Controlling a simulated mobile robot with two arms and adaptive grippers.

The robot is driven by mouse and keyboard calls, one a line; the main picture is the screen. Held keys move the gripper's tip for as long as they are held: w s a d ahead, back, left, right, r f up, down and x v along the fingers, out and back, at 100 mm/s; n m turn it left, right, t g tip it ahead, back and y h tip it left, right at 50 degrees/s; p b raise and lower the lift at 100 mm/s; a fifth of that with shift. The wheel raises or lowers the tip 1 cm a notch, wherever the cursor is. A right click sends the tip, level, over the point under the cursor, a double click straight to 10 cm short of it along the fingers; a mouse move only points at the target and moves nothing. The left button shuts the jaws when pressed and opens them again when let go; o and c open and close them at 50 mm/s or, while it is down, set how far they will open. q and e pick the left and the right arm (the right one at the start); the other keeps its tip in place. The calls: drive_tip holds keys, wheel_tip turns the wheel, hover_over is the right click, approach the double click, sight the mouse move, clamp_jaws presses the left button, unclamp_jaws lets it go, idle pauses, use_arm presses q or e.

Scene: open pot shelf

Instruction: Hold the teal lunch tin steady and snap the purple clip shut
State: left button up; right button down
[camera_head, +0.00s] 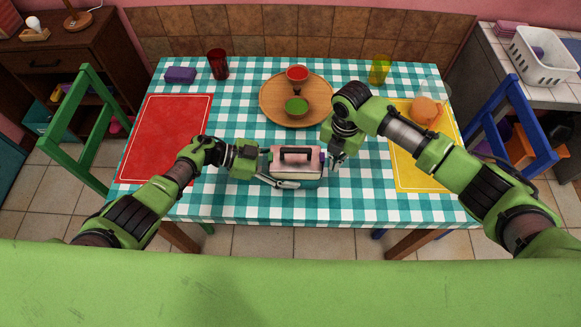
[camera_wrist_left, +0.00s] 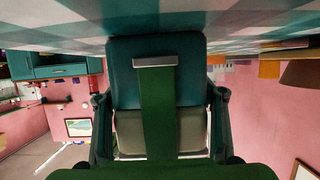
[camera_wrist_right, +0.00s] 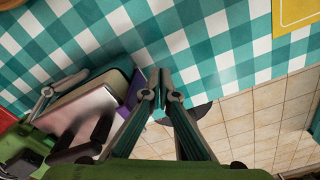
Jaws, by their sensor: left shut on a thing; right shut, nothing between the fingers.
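The teal lunch tin (camera_head: 311,182) stands near the table's front edge, with a pale pinkish lid and a dark handle on top. My left gripper (camera_head: 272,173) is shut on the tin from its left end. In the left wrist view, its fingers flank the teal body (camera_wrist_left: 125,75), and a green strap with a grey bar runs down that end. The purple clip (camera_wrist_right: 133,90) is on the tin's right end; I cannot tell whether it is latched. My right gripper (camera_wrist_right: 160,88) is shut and empty, just beside the clip; contact is unclear.
A round wooden tray (camera_head: 272,114) with red and green bowls lies behind the tin. A red mat (camera_head: 165,140) lies left and a yellow mat (camera_head: 422,176) right. Red and yellow cups and a purple block stand at the back. The cloth in front of the tin is clear.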

drive_tip(key=shift+d, duration=0.15)
drive_tip(key=shift+d, duration=1.65)
wheel_tip(320, 180, up, 9)
use_arm(q)
drive_tip(key=o, duration=1.4)
drive_tip(key=o, duration=0.5)
